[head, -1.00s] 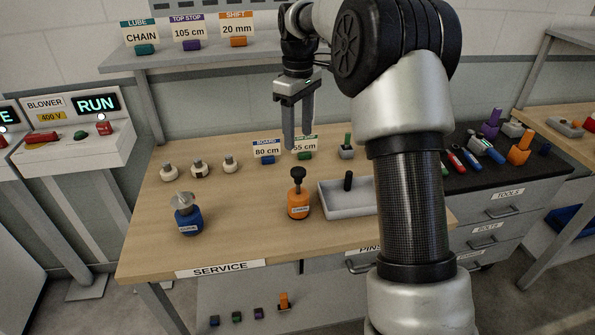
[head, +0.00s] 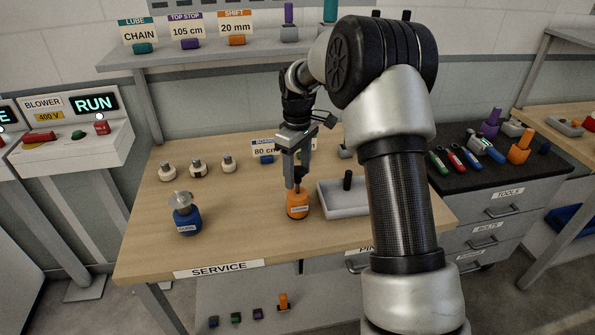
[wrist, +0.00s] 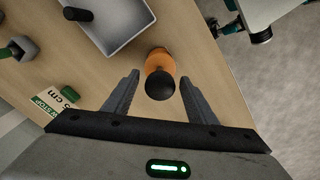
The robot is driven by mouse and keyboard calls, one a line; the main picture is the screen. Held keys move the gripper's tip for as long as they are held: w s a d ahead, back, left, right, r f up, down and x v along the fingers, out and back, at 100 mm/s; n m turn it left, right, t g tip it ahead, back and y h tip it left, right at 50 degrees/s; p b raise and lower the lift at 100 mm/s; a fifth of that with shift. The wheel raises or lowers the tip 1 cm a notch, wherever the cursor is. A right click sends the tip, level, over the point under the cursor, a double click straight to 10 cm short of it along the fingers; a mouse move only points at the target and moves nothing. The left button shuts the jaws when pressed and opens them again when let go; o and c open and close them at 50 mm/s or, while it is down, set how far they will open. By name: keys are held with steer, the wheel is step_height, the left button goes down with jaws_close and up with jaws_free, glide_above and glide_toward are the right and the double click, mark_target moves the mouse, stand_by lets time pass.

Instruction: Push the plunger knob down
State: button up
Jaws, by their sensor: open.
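An orange canister (head: 297,206) stands upright on the service bench, with a black plunger knob on a stem on its top. In the wrist view the round black knob (wrist: 160,88) lies between and just beyond the fingertips, over the orange body (wrist: 158,60). My gripper (head: 296,180) is open, pointing down at the canister top, with a finger on either side of the knob.
A grey tray (head: 335,209) with a black peg (head: 347,180) stands close to the right of the canister. A blue canister (head: 185,219) stands to the left. Several small white-grey pieces (head: 197,168) and tags line the back. The bench front is clear.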

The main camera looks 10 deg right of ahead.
mark_target(298, 182)
jaws_close()
step_height(298, 182, down, 3)
steer(key=shift+f+b, duration=0.2)
steer(key=shift+b, duration=0.5)
steer(key=shift+s, duration=0.1)
jaws_free()
steer(key=shift+r, duration=0.1)
step_height(298, 182, up, 17)
steer(key=p, duration=0.1)
